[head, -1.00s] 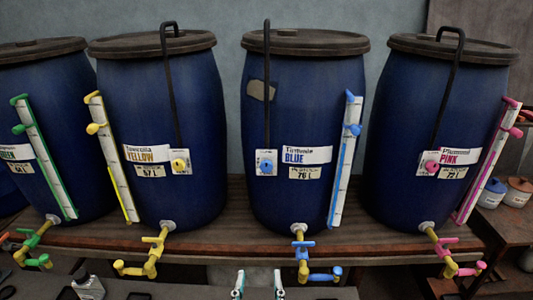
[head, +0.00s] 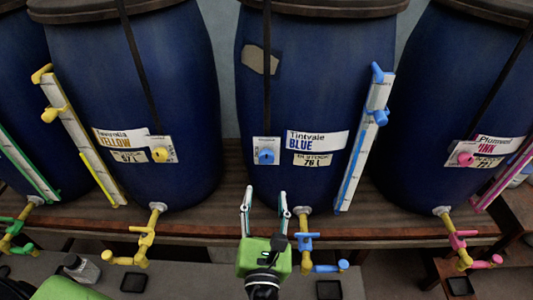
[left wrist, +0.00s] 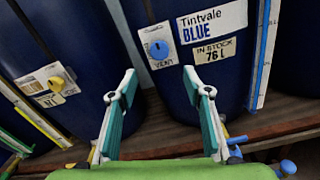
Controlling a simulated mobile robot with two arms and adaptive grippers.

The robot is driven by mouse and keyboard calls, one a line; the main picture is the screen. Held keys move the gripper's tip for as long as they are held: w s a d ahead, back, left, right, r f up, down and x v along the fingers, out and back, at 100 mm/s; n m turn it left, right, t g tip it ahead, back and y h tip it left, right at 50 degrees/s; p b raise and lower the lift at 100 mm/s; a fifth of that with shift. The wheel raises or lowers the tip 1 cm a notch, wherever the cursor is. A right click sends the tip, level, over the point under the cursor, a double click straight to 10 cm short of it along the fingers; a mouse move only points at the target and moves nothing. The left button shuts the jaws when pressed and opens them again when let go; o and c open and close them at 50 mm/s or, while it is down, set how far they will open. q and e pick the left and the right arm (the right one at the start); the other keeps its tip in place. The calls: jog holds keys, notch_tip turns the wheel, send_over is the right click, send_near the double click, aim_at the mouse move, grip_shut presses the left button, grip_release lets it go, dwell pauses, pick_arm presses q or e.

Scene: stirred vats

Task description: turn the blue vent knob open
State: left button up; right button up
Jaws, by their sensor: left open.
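The blue vent knob (head: 266,156) is a small round dial on a white plate on the front of the vat labelled Tintvale BLUE (head: 300,95). In the left wrist view the knob (left wrist: 159,50) shows above the word VENT. My left gripper (head: 265,196) is open and empty, with its fingers pointing up, below the knob and apart from it. In the left wrist view the gripper's fingertips (left wrist: 160,76) stand either side of and below the knob. My right gripper is not in view.
The blue sight-gauge strip (head: 364,145) stands right of the label. A blue-handled tap (head: 305,243) sits low, close to the right of my left gripper. The yellow vat (head: 140,80) and pink vat (head: 445,110) flank this one on a wooden shelf (head: 225,215).

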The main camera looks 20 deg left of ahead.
aim_at(266, 160)
pick_arm(q)
jog(key=p+x, duration=0.3)
jog(key=x, duration=0.7)
jog(key=shift+w+a, duration=0.15)
jog(key=shift+w, duration=0.15)
jog(key=shift+w+a, duration=0.15)
jog(key=shift+w, duration=0.45)
jog(key=shift+w+a+f, duration=0.1)
jog(key=shift+w+a, duration=0.05)
jog(key=shift+w, duration=0.2)
jog(key=c, duration=1.1)
